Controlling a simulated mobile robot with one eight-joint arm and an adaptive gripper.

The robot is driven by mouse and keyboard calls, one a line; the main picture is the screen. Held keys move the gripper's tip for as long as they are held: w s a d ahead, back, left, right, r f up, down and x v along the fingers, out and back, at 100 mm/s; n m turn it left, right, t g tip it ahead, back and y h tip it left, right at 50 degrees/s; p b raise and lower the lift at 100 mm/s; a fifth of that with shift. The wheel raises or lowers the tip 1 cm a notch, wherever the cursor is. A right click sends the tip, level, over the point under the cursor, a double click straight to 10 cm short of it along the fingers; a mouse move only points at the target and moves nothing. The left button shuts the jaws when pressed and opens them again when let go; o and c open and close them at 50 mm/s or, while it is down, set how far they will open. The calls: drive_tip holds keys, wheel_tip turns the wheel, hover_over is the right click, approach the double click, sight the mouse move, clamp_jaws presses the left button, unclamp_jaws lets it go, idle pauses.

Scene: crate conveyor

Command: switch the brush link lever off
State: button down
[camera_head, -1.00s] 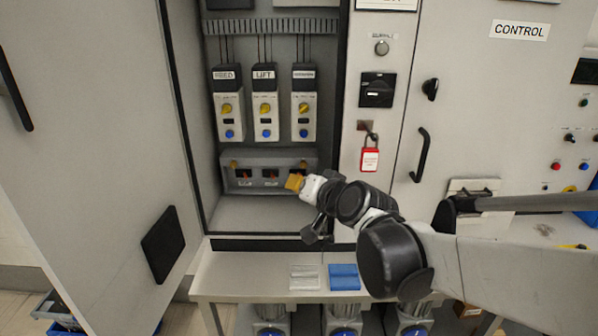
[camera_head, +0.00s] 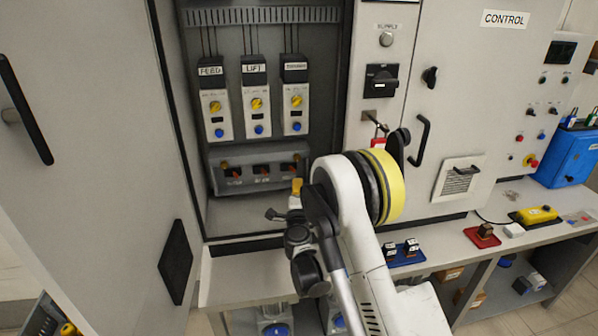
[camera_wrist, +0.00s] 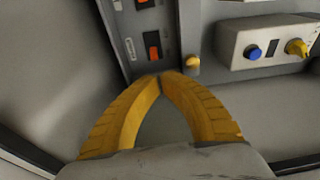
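A low link panel (camera_head: 213,178) in the cabinet carries three orange levers in a row, the left one (camera_head: 235,174), the middle one (camera_head: 262,171) and the right one (camera_head: 291,168). Their labels are too small to read, so I cannot tell which is the brush link. My gripper (camera_head: 297,187) is just below the panel's right end, its body partly hidden by my arm. In the wrist view my gripper's yellow fingers (camera_wrist: 161,77) meet at the tips, holding nothing. An orange lever (camera_wrist: 152,46) lies just beyond the tips, with a small visible gap.
A yellow knob (camera_wrist: 193,65) is close beside the fingertips. Drive units marked FEED (camera_head: 214,108) and LIFT (camera_head: 256,105), plus a third unit (camera_head: 296,102), hang above the panel. The open cabinet door (camera_head: 90,160) stands left. A red lockout tag (camera_head: 378,143) hangs right.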

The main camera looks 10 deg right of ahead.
drive_tip(key=shift+d+f+m+h, duration=0.15)
drive_tip(key=shift+f+m, duration=0.05)
drive_tip(key=shift+f, duration=0.25)
drive_tip(key=shift+d+f+m+h, duration=0.1)
drive_tip(key=shift+f+m+h, duration=0.1)
drive_tip(key=shift+f, duration=0.2)
drive_tip(key=b, duration=0.3)
approach(300, 167)
drive_tip(key=x, duration=0.5)
drive_tip(key=shift+d+f, duration=0.1)
drive_tip(key=shift+w+d, duration=0.1)
drive_tip(key=shift+w, duration=0.6)
